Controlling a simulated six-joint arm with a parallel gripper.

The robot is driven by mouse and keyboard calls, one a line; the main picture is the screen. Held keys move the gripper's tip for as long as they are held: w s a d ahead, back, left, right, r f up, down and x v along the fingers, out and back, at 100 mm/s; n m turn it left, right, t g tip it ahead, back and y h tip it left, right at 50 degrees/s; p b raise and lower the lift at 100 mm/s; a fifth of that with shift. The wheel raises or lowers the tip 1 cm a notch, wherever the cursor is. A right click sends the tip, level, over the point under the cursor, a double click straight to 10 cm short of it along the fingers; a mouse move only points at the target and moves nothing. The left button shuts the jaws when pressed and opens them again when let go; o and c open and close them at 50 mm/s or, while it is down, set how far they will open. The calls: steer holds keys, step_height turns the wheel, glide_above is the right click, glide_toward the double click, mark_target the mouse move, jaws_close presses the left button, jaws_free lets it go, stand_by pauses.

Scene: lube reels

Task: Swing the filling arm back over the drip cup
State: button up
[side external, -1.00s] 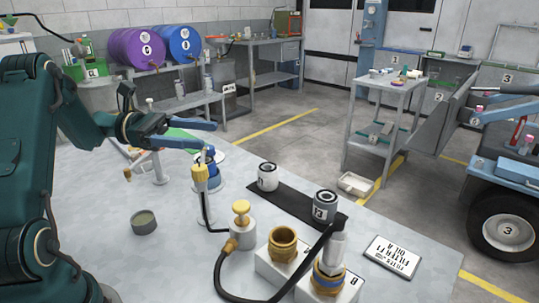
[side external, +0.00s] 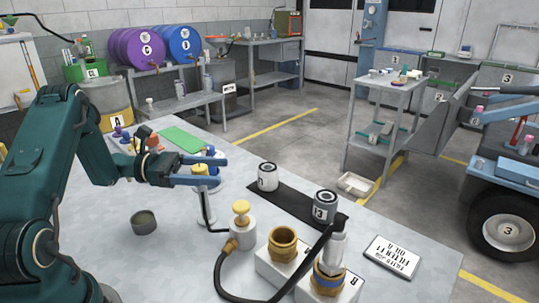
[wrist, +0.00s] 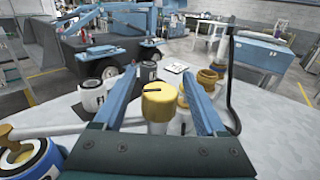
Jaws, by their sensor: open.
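My gripper (side external: 221,172) is open over the table. In the wrist view its blue fingers (wrist: 160,98) have a yellow cylindrical knob (wrist: 157,104) between them, with a gap on each side. A pale bar (wrist: 52,130), which looks like the filling arm, runs left from near the knob toward a blue can (wrist: 36,162) with a yellow part over it. In the side view a yellow head (side external: 200,169) on a white post (side external: 208,208) is partly hidden by my gripper. A dark grey open cup (side external: 144,222), apparently the drip cup, stands apart to the lower left.
A white pump bottle with a yellow top (side external: 241,222) and brass fittings on white blocks (side external: 283,243) stand at the front, with a black hose. Two filters (side external: 267,177) stand on a dark mat (side external: 290,205). The table around the grey cup is clear.

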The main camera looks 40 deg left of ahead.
steer(key=shift+w+d, duration=0.3)
steer(key=shift+d, duration=0.05)
jaws_close()
stand_by(1.3)
